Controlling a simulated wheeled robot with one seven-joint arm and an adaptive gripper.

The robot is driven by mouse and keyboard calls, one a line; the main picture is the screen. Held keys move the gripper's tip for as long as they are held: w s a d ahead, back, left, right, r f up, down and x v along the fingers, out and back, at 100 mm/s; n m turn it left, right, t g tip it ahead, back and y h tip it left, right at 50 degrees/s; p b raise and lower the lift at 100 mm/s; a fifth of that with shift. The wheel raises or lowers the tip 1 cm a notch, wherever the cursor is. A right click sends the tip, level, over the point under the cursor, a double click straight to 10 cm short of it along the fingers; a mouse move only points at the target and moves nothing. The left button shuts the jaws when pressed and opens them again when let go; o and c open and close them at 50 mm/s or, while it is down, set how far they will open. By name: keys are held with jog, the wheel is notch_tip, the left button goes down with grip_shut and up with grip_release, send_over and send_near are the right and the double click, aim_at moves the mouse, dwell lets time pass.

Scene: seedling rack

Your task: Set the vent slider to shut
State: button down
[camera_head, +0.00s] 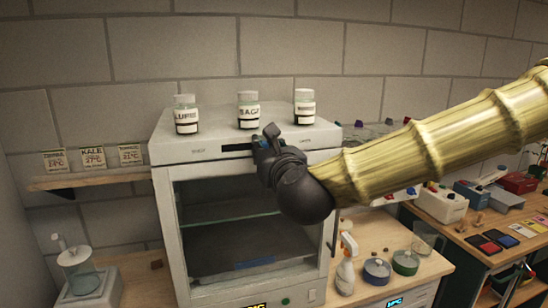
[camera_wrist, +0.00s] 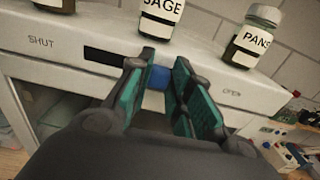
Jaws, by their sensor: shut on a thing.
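The vent slider is a blue knob (camera_wrist: 157,77) in a dark slot (camera_wrist: 106,58) along the top front edge of the white cabinet (camera_head: 161,152). The word SHUT (camera_wrist: 41,42) is printed left of the slot and OPEN (camera_wrist: 232,92) to its right. My gripper (camera_wrist: 155,80), with teal finger pads, is shut on the blue knob; the pads lie on either side of it. Bare slot shows left of the fingers; the slot's right part is hidden behind them. In the head view my dark gripper (camera_head: 268,140) covers the knob at the cabinet's front edge.
Several labelled jars stand on the cabinet top, including the SAGE jar (camera_head: 248,110) just behind my gripper. A glass door (camera_head: 240,225) lies below. A spray bottle (camera_head: 346,264) stands on the bench at right, and seed packets (camera_head: 92,159) are on a shelf at left.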

jog(key=a+b, duration=0.1)
jog(key=a, duration=0.1)
jog(key=s+a+b, duration=0.1)
jog(key=a, duration=0.1)
jog(key=s+a+b, duration=0.1)
jog(key=a+b, duration=0.1)
jog(key=shift+s+a, duration=0.1)
jog(key=shift+a, duration=0.25)
jog(key=shift+d+r, duration=0.1)
jog(key=c, duration=1.3)
grip_release()
jog(key=shift+a, duration=0.2)
jog(key=shift+d, duration=0.2)
send_near(230, 146)
jog(key=v, duration=0.5)
jog(key=shift+s+d, duration=0.3)
